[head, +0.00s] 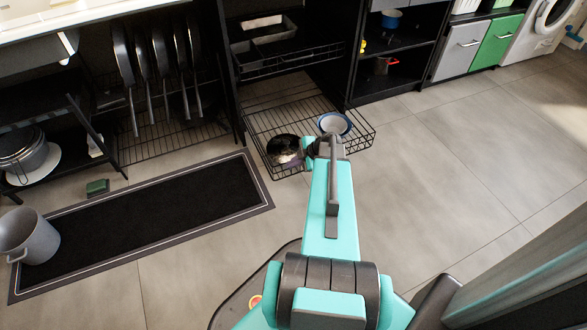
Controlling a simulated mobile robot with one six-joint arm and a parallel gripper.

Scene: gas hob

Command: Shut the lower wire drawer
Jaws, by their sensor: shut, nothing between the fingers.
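The lower wire drawer (262,122) is a black wire basket low in the dark cabinet, pulled out over the floor. A white bowl with a blue rim (335,123) and a dark round pan (284,146) are in it. My gripper (306,151) is shut and empty at the drawer's front, beside the dark pan. My arm hides part of the front wires, and I cannot tell whether the gripper touches them.
An upper wire drawer (285,62) with a grey tray sits above. A black mat (150,215), a grey bucket (28,236) and a green sponge-like block (97,188) are on the floor at left. Tiled floor at right is clear.

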